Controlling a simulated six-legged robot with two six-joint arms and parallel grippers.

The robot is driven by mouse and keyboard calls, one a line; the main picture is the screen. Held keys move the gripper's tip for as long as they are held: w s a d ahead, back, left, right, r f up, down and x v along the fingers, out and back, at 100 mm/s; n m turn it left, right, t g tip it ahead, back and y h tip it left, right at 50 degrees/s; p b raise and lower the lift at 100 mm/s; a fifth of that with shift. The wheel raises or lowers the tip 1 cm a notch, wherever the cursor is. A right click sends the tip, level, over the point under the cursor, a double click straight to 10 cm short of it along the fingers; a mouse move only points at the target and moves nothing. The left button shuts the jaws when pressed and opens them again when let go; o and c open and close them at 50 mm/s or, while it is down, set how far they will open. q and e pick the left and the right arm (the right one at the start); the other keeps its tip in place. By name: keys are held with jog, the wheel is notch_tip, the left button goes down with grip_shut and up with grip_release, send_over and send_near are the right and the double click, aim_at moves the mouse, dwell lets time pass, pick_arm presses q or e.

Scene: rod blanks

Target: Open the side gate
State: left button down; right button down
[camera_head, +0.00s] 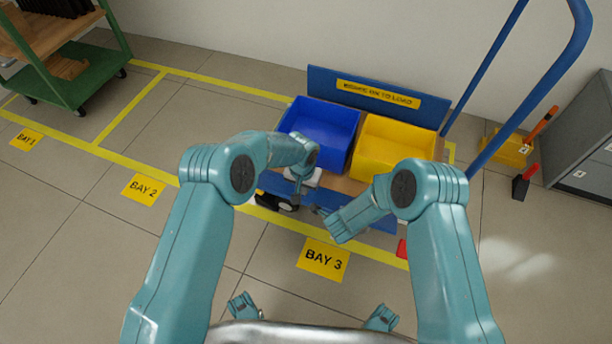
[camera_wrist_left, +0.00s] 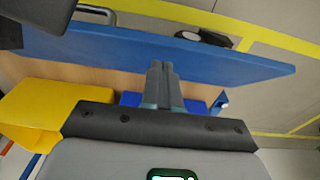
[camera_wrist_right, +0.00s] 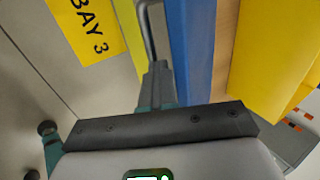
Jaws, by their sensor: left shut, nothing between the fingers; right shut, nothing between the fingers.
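The side gate is a blue panel (camera_head: 378,217) along the near edge of the cart, partly hidden by my arms. It also shows in the left wrist view (camera_wrist_left: 215,58) and the right wrist view (camera_wrist_right: 192,45). A grey bar handle (camera_wrist_right: 147,22) stands off its outer face, and shows in the left wrist view (camera_wrist_left: 95,13). My left gripper (camera_head: 298,186) is shut and empty over the gate's left part. My right gripper (camera_head: 322,212) is shut and empty outside the gate, with its tips close to the handle; I cannot tell whether they touch.
A blue bin (camera_head: 325,125) and a yellow bin (camera_head: 392,147) stand on the cart's wooden deck. A blue push bar (camera_head: 525,100) rises at the right. A grey cabinet (camera_head: 585,140) stands farther right. A green trolley (camera_head: 70,80) is at the far left. Floor by BAY 2 is clear.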

pick_arm(q)
jog(key=shift+s+f, duration=0.25)
pick_arm(e)
jog(key=shift+w, duration=0.1)
